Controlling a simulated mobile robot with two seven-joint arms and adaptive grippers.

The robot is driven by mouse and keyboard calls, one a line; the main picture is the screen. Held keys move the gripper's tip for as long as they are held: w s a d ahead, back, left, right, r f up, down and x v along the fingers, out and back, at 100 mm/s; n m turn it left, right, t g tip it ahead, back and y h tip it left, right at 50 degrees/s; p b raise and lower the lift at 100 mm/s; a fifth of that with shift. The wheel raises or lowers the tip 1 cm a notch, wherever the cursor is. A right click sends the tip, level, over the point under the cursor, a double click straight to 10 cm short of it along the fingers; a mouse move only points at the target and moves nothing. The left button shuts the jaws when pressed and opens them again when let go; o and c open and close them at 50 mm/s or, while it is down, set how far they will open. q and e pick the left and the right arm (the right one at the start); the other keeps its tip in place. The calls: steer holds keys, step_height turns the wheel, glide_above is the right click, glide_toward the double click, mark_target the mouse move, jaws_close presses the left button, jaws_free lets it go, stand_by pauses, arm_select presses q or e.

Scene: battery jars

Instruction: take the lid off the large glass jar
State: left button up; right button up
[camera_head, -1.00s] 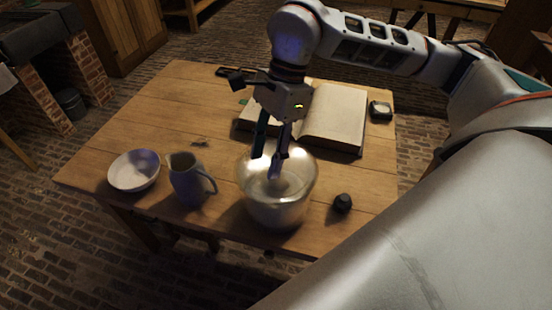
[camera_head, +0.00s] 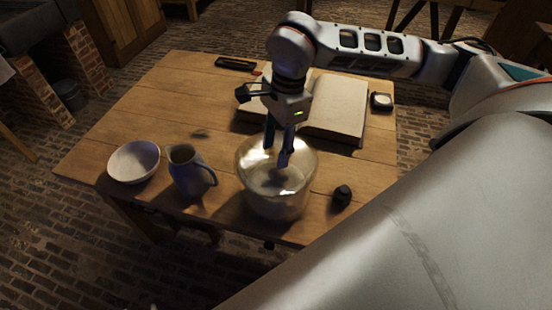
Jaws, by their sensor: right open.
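The large glass jar (camera_head: 272,207) stands upright near the front edge of the wooden table, shiny and see-through. I cannot make out a separate lid or its edge through the glare on the jar's top. My right gripper (camera_head: 276,157) points down over the jar, its two dark fingers apart with a gap between them. The fingertips overlap the upper part of the jar in the picture. Whether they touch the glass or a lid knob is unclear. My left gripper is not in view.
A blue-grey jug (camera_head: 190,175) and a white bowl (camera_head: 133,163) stand left of the jar. A small dark object (camera_head: 342,195) lies to its right. An open book (camera_head: 337,108) lies behind, with a small dark boxy item (camera_head: 381,102) beside it. The table's back left (camera_head: 170,95) is clear.

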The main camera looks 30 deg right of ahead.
jaws_close()
steer(key=shift+r, duration=0.15)
